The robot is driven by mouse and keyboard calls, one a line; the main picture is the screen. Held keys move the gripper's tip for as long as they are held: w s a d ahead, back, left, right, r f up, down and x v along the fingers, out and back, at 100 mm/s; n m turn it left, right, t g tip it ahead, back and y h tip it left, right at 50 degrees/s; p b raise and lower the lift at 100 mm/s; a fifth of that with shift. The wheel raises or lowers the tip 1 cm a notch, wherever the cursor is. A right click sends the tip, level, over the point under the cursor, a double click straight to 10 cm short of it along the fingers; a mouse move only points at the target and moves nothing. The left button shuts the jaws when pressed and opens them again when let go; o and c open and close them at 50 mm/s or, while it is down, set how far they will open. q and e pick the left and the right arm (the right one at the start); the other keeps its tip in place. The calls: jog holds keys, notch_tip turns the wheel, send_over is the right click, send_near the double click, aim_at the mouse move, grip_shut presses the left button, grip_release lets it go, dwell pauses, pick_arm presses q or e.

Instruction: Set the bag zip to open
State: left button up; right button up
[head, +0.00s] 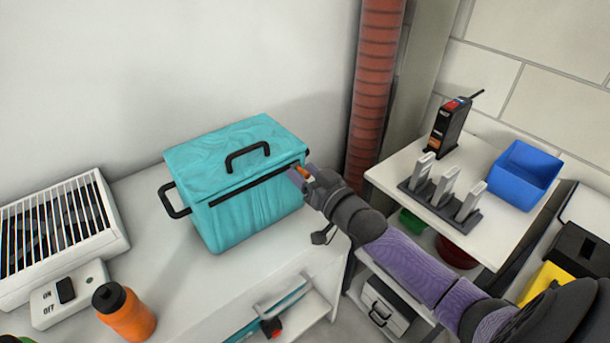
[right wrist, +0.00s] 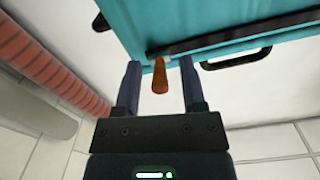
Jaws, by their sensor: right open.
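The teal bag (head: 250,208) stands upright on the white counter, its lid down, with a black handle on top and another on its left side. A dark zip track (head: 240,188) runs along the front below the lid. The orange zip pull (right wrist: 160,84) hangs at the track's end, at the bag's right front corner in the head view. My right gripper (right wrist: 160,66) is open, its two fingers on either side of the pull with gaps visible. In the head view the right gripper (head: 300,175) is at that corner and partly hides the pull. My left gripper is out of view.
A white slatted heater (head: 60,235), an on/off switch box (head: 70,293) and an orange bottle (head: 126,314) stand left of the bag. A red pipe (head: 375,90) rises behind my right arm. A white shelf at right holds a blue bin (head: 524,175) and a black device (head: 448,128).

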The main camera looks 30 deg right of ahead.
jog(key=shift+c, duration=0.3)
grip_shut()
dwell(1.1)
